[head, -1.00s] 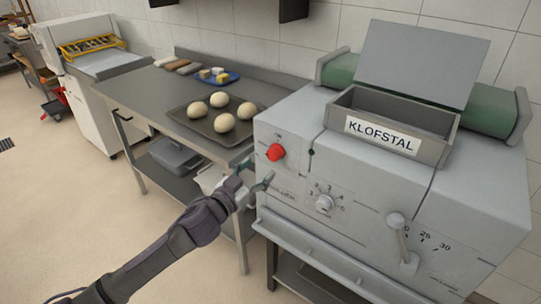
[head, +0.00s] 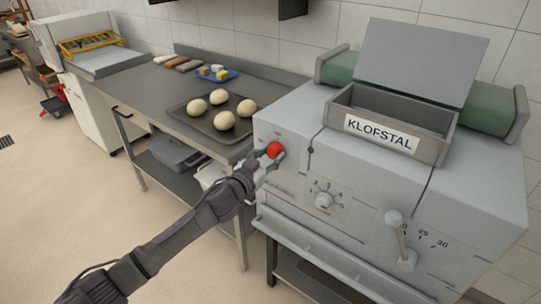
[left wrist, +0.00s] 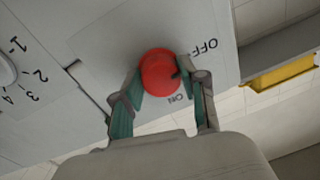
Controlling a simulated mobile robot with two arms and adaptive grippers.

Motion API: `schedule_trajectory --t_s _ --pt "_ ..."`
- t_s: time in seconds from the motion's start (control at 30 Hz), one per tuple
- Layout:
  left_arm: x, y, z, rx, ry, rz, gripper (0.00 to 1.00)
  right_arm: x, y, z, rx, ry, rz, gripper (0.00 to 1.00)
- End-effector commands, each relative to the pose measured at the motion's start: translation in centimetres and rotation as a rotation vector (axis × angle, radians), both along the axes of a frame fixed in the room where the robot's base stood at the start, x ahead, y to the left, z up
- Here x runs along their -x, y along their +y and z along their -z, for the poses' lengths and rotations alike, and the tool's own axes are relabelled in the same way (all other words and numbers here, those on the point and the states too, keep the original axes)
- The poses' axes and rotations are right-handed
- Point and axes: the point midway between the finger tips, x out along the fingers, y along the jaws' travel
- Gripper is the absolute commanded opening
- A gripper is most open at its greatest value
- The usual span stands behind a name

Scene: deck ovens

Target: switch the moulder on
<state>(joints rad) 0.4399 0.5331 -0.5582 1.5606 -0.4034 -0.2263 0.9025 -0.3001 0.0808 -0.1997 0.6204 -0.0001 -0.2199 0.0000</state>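The moulder is the grey machine (head: 290,130) labelled KLOFSTAL on the right of the head view. Its red knob (head: 274,150) is on the upper left of its front panel. In the left wrist view the red knob (left wrist: 160,72) sits between the two teal-padded fingers of my left gripper (left wrist: 160,80), with no clear gap on either side. ON is printed below the knob and OFF at its upper right there. In the head view my left gripper (head: 268,160) reaches the knob from below left. My right gripper is not in view.
Left of the moulder, a steel table (head: 150,95) holds a dark tray (head: 196,124) with several dough balls and a blue tray (head: 232,78). The moulder front also carries a numbered dial (head: 323,199) and a lever (head: 398,235), right of my gripper.

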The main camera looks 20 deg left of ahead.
Motion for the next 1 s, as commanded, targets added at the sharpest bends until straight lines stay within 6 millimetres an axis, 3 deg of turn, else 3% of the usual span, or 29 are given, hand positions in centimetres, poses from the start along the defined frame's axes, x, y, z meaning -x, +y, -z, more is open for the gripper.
schedule_trajectory --t_s 0.03,0.13,0.57,1.0 --pt "0.01 -0.01 0.01 0.000 0.000 0.000 0.25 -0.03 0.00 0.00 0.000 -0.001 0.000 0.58" --pt "0.01 -0.01 0.01 0.000 0.000 0.001 0.08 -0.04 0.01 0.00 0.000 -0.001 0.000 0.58" --pt "0.04 -0.02 0.12 -0.087 -0.032 0.000 0.08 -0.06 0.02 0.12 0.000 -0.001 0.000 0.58" --pt "0.01 0.04 0.22 -0.442 -0.160 0.001 0.08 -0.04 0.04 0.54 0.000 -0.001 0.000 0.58"
